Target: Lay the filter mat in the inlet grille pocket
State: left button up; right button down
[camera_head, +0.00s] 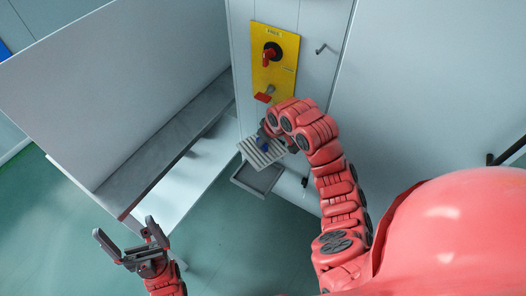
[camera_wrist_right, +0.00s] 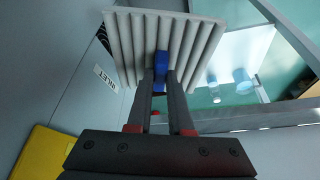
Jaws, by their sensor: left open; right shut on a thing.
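The filter mat (camera_head: 270,155) is a pale ribbed square panel with a blue tab; it fills the top of the right wrist view (camera_wrist_right: 125,45). My right gripper (camera_wrist_right: 161,82) is shut on the mat's blue tab (camera_wrist_right: 160,68) and holds the mat in the air. In the head view the right wrist partly covers the mat. The inlet grille pocket (camera_head: 258,190) seems to be the shallow grey tray at the cabinet front, just below the mat; the mat hides part of it. My left gripper (camera_head: 128,236) is open and empty at the lower left, well away from both.
A yellow panel (camera_head: 284,84) with a red rotary switch (camera_head: 270,56) and a red-ended lever (camera_head: 264,97) is on the cabinet above the mat. A hooked handle (camera_head: 321,48) is to its right. A grey bench (camera_head: 150,150) stands left. The green floor between is clear.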

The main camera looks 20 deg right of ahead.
jog(key=w+f+n+y+b, duration=0.1)
jog(key=w+f+n+b, duration=0.3)
jog(key=f, duration=0.8)
jog(key=g+b, duration=0.1)
jog(key=b, duration=0.2)
send_over(260, 176)
jog(key=shift+f, duration=3.5)
jog(key=shift+f+b, duration=1.25)
jog(key=shift+f, duration=0.1)
jog(key=c, duration=0.7)
grip_release()
jog(key=shift+c, duration=0.2)
